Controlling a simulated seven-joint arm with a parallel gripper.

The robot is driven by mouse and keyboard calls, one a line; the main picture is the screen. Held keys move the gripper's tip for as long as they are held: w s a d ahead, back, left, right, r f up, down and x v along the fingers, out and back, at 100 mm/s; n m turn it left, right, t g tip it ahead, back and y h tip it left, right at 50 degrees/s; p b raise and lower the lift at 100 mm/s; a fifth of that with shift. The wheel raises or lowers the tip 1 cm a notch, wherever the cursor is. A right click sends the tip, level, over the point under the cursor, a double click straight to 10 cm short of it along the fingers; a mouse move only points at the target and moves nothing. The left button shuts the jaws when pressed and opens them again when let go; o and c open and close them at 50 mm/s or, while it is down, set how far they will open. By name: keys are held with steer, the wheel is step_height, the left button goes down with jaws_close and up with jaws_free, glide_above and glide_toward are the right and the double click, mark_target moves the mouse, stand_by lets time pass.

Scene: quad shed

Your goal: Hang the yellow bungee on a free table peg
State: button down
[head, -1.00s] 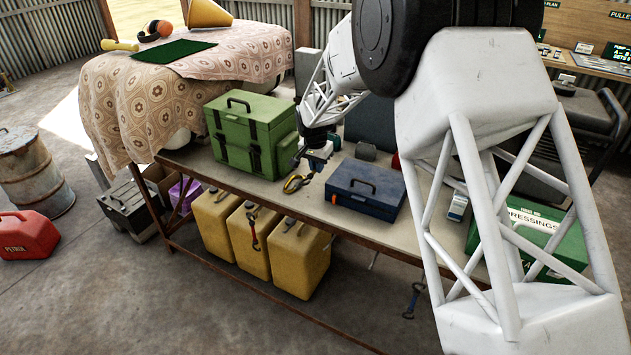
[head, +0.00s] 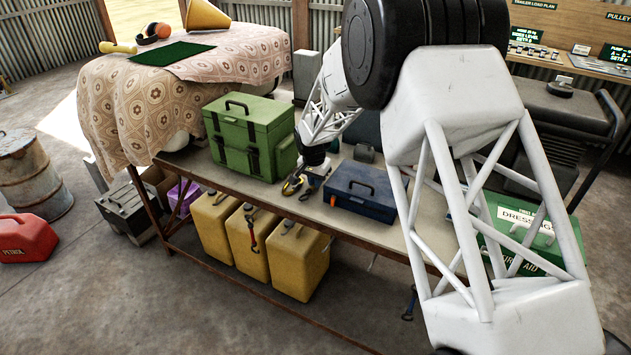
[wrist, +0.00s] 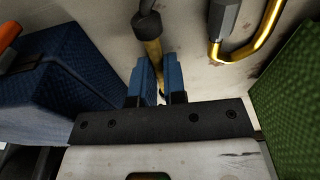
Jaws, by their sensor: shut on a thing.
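My gripper (wrist: 154,82) has its blue fingers shut on the yellow bungee (wrist: 154,50), whose cord and dark end fitting show between and beyond the fingertips. A gold hook with a grey sleeve (wrist: 214,50) lies to the right in the wrist view; I cannot tell whether it joins the held cord. In the head view the bungee (head: 291,186) is small, at the table top (head: 338,222) between the green case and the blue case. Whether it touches the table is unclear. A small peg (head: 372,262) seems to stick out bare below the table's front edge.
The green case (head: 240,140) stands left of my gripper and the blue case (head: 360,190) right. A red strap (head: 253,235) hangs before yellow cans (head: 299,262), and a blue strap (head: 410,303) hangs farther right. A green first-aid box (head: 530,240) is partly behind my arm.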

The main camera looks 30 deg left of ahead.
steer(key=shift+f, duration=0.3)
steer(key=c, duration=1.2)
jaws_free()
steer(key=shift+s+d+r, duration=0.1)
steer(key=shift+s+r, duration=0.1)
steer(key=shift+r, duration=1.8)
steer(key=shift+s+d+r, duration=0.1)
steer(key=shift+s+r, duration=0.1)
steer(key=shift+r, duration=1.8)
